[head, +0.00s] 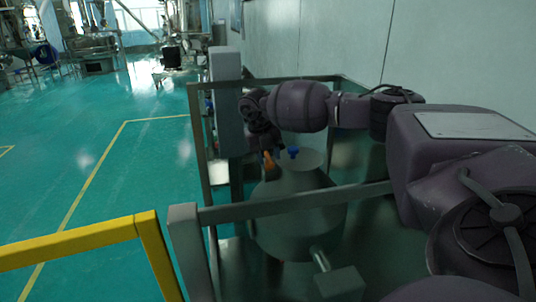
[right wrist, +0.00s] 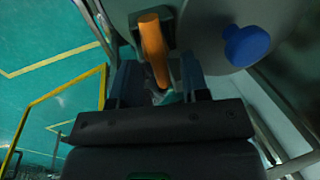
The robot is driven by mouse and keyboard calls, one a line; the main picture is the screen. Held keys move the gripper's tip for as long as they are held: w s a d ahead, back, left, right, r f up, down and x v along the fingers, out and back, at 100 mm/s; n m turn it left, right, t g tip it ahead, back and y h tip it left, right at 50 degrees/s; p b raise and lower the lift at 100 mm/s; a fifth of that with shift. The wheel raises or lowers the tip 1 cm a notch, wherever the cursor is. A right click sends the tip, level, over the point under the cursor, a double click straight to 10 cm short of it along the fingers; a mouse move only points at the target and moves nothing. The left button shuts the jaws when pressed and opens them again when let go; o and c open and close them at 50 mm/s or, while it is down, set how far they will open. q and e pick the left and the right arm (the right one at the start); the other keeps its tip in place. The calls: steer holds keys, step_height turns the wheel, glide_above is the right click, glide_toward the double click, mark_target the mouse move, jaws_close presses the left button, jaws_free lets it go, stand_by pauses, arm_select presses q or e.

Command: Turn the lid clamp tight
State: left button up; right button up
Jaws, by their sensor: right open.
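The vibrating sieve (head: 297,222) is a grey rounded vessel inside a metal frame. The lid clamp shows as an orange handle (head: 268,160) at the left of its lid; in the right wrist view the orange handle (right wrist: 154,50) points down the picture. My right gripper (head: 262,143) is over the clamp side of the lid. In the right wrist view, my right gripper (right wrist: 160,78) is open, with the handle's lower end seen between its two fingers. I cannot tell whether a finger touches it. My left gripper is not in view.
A blue knob (right wrist: 246,45) stands on the lid right of the clamp; the head view shows it too (head: 293,152). Metal rails (head: 290,203) surround the sieve, with a grey post (head: 226,100) behind. A yellow barrier (head: 80,240) stands at the left. The green floor beyond is open.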

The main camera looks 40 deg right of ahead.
steer(key=shift+f, duration=0.1)
jaws_close()
